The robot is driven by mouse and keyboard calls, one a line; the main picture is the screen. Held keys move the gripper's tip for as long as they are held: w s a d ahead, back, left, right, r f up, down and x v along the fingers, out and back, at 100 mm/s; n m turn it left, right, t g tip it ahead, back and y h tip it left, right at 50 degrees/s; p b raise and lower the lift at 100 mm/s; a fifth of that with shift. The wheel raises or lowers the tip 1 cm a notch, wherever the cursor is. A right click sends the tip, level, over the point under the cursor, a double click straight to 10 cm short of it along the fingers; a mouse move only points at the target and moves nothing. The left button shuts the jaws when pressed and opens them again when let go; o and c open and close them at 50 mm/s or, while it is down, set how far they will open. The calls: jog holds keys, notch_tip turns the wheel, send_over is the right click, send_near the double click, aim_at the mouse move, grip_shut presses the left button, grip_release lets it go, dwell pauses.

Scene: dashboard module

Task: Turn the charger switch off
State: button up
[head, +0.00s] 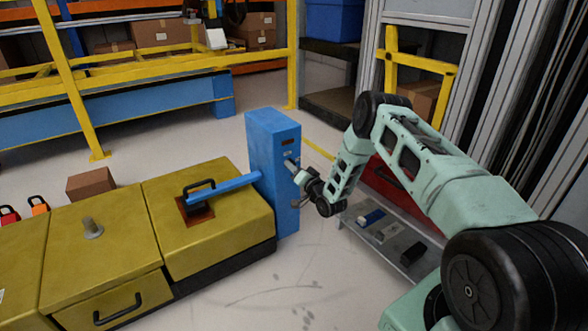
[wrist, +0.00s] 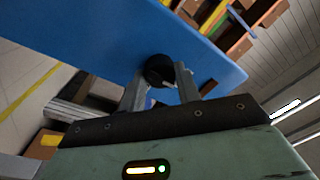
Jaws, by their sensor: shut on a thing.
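The charger is a tall blue box (head: 262,135) in the middle of the head view, with a small dark slot and small marks on its right-hand face. Its blue face (wrist: 90,45) also fills the upper part of the wrist view. The charger switch is a round black knob (wrist: 157,68) on that face. My gripper (wrist: 160,88) has one finger on each side of the knob and is shut on it. In the head view my gripper (head: 294,166) reaches the charger's right-hand face and hides the knob.
A blue bar (head: 225,188) runs from the charger to a black handle (head: 199,187) on a yellow block (head: 160,225). A low grey shelf (head: 348,222) with small items stands under my arm. Yellow rails (head: 75,85) stand behind. Floor is open in front.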

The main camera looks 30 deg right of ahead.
jog(key=o, duration=1)
jog(key=shift+c, duration=0.2)
jog(key=shift+s, duration=0.1)
jog(key=s+f+p, duration=0.1)
jog(key=s+p, duration=0.4)
jog(key=s, duration=1.2)
jog(key=shift+s+d+f+p, duration=0.15)
jog(key=shift+d+f+p, duration=0.05)
jog(key=shift+d+p, duration=0.15)
